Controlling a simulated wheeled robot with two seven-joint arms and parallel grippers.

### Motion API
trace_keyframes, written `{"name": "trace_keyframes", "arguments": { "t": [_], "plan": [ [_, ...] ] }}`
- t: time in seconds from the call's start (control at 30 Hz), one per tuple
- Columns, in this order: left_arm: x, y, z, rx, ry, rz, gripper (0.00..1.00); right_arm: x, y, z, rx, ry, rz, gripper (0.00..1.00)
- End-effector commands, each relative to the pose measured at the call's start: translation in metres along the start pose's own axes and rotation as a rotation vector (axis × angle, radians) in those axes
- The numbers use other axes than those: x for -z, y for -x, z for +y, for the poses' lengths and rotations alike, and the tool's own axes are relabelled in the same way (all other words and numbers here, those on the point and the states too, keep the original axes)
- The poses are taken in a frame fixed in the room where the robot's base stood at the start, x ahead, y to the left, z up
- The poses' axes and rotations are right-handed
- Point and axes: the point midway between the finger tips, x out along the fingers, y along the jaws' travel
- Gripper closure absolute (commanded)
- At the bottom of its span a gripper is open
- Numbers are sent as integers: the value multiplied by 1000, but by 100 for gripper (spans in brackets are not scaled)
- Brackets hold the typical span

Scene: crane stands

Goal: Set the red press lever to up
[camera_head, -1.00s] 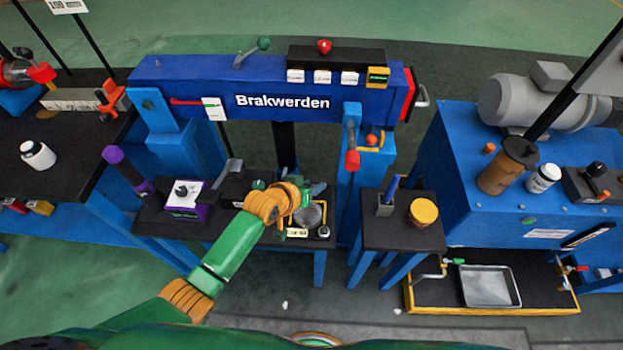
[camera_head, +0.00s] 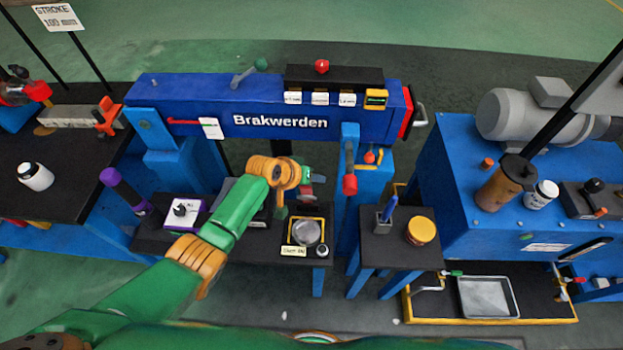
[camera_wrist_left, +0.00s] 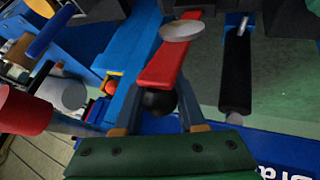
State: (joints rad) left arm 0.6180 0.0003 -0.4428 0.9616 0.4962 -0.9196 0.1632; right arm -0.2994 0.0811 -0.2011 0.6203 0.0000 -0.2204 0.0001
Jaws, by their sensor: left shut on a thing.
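The red press lever (camera_wrist_left: 172,55) shows in the left wrist view as a flat red bar ending in a black ball knob (camera_wrist_left: 158,101). A pale round disc (camera_wrist_left: 182,30) lies across its far part. My left gripper (camera_wrist_left: 156,115) has one finger on each side of the knob and is shut on it. In the head view my left gripper (camera_head: 304,186) is in front of the blue press, under its beam, beside the upright with a red-gripped handle (camera_head: 350,184). My wrist hides most of the lever there, so its angle is hard to tell. My right gripper is out of view.
The blue Brakwerden beam (camera_head: 230,105) spans above my gripper. A dark bench below carries a round dish (camera_head: 306,232) and a white-and-purple box (camera_head: 182,211). A small stand with a yellow-lidded jar (camera_head: 421,229) is to the right. A black-handled rod (camera_wrist_left: 237,72) is near the lever.

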Motion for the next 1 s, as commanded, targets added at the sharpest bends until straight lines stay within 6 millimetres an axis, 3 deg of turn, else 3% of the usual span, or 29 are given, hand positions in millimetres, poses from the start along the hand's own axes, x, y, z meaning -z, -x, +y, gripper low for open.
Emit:
{"name": "trace_keyframes", "arguments": {
  "t": [0.37, 0.4, 0.47, 0.5, 0.8, 1.0],
  "plan": [
    [1, 0, -1, 2, -2, 4, 100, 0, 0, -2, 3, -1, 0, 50],
    [1, 0, -1, 2, -2, 4, 50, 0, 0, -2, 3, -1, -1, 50],
    [1, 0, -1, 2, -2, 3, 34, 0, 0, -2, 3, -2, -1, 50],
    [1, 0, -1, 2, -2, 3, 31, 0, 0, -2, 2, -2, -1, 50],
    [1, 3, 0, 1, -1, 2, 31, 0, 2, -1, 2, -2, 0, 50],
    [3, 32, 1, 1, -2, 3, 31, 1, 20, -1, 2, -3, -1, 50]
  ]
}}
